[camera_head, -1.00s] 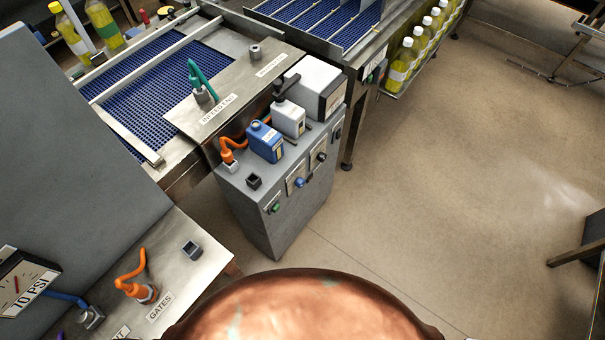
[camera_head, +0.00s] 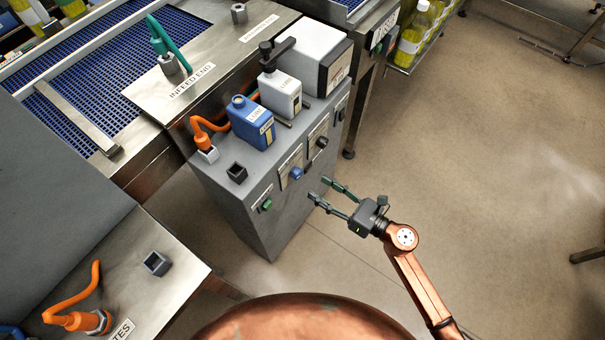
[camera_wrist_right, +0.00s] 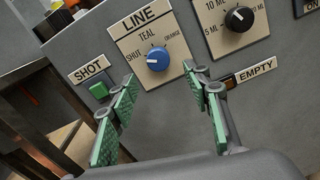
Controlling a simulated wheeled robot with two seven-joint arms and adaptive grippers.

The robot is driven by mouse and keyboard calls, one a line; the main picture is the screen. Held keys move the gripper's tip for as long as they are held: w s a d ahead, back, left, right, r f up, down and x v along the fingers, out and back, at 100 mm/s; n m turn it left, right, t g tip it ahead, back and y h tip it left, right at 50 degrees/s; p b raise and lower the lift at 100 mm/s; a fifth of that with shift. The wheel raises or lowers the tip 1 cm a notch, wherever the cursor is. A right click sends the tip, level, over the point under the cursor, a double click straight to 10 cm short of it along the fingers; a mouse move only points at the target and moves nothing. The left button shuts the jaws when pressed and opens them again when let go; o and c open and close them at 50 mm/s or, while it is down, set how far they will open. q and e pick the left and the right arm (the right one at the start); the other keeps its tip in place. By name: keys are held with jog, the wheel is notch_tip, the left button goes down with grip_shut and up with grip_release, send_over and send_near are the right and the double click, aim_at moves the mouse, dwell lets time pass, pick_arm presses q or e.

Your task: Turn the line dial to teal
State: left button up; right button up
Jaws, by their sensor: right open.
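The line dial is a blue knob (camera_wrist_right: 158,58) on a cream plate marked LINE, with SHUT at left, TEAL at top and ORANGE at right. Its pale mark appears to lie on the left, toward SHUT. In the head view the dial (camera_head: 297,173) is on the front of the grey cabinet (camera_head: 235,205). My right gripper (camera_head: 318,188) is open and empty, in front of the cabinet and apart from the dial. In the right wrist view its green-padded fingers (camera_wrist_right: 165,95) stand wide apart, with the dial beyond them, between their tips. My left gripper is not in view.
A black dosing knob (camera_wrist_right: 239,19) is to the right of the line dial. A green SHOT button (camera_wrist_right: 99,90) is at left, and an EMPTY label (camera_wrist_right: 255,71) at right. Blue (camera_head: 252,122) and white (camera_head: 281,92) bottles stand on the cabinet. Floor at right is open.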

aim_at(300, 176)
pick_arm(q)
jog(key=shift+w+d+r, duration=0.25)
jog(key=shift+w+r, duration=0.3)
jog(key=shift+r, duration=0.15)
pick_arm(e)
jog(key=x, duration=0.7)
jog(key=shift+w+a+r, duration=0.15)
jog(key=shift+a, duration=0.15)
jog(key=c, duration=1.1)
